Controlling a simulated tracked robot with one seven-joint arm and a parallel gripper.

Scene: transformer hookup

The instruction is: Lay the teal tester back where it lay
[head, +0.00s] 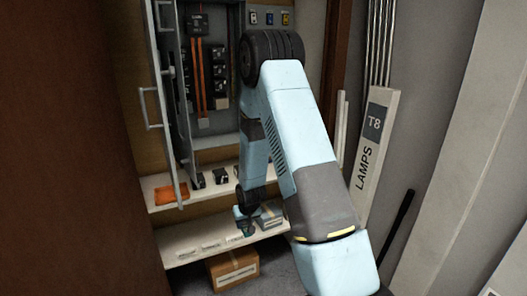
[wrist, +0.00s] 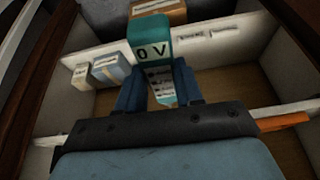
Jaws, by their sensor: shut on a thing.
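The teal tester (wrist: 151,31) has a display reading "0 V" and a pale lower part. In the wrist view my gripper (wrist: 158,92) is shut on it, one blue finger on each side. In the head view the tester (head: 248,231) shows small and dark under my gripper (head: 246,215), over the lower white shelf (head: 187,247). I cannot tell whether it touches the shelf. My arm hides part of the shelf's right side.
The lower shelf has several front labels. A grey-blue box (head: 268,213) stands just right of my gripper. A cardboard box (head: 233,268) is on the floor below. The upper shelf holds an orange item (head: 172,192) and small black parts. An open cabinet door (head: 168,95) hangs at left.

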